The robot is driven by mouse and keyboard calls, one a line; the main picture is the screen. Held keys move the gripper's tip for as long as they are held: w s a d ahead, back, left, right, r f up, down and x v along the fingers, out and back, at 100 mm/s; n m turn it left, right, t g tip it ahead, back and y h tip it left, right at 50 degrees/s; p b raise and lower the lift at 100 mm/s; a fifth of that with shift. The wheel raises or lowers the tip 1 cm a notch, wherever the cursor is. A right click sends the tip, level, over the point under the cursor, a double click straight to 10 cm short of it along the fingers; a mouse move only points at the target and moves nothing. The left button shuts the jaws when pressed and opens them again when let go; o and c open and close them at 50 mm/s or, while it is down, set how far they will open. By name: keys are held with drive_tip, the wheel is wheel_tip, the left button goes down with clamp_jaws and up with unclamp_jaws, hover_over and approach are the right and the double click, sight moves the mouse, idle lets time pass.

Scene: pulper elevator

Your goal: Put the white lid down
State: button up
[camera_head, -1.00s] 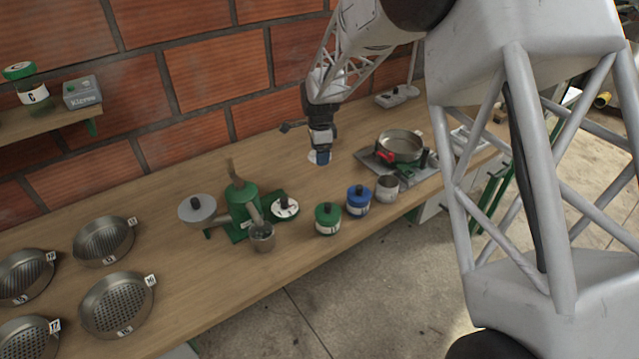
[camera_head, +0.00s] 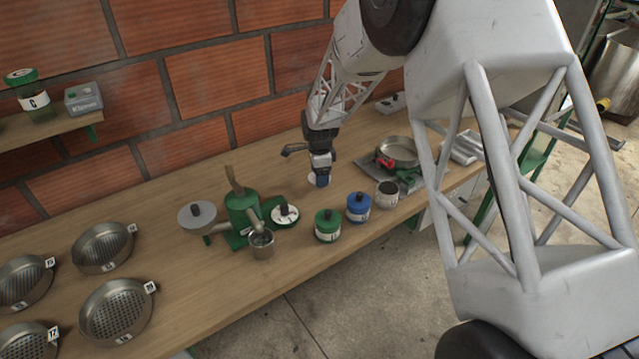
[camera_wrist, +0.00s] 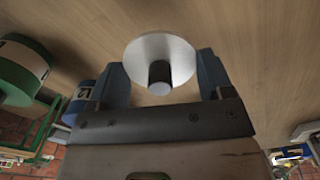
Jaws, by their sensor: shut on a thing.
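The white lid (camera_wrist: 146,50) is a round disc with a dark knob, seen in the wrist view between the two blue fingers of my gripper (camera_wrist: 163,73). My gripper is shut on it. In the camera_head view my gripper (camera_head: 321,181) points down low over the wooden bench (camera_head: 180,290), left of the steel pan. Only a small white edge of the lid (camera_head: 312,180) shows there beside the blue fingertips. I cannot tell whether the lid touches the bench.
A blue lidded jar (camera_head: 358,208), a green lidded jar (camera_head: 327,230) and a steel cup (camera_head: 387,196) stand near the front edge. The green pulper (camera_head: 242,208) is to the left. The steel pan (camera_head: 397,153) is to the right. Bare bench lies left of my gripper.

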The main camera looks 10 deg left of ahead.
drive_tip(key=shift+f, duration=0.1)
drive_tip(key=shift+f, duration=1.9)
drive_tip(key=shift+f, duration=0.1)
drive_tip(key=o, duration=0.9)
wheel_tip(320, 180, up, 12)
drive_tip(key=shift+r, duration=0.15)
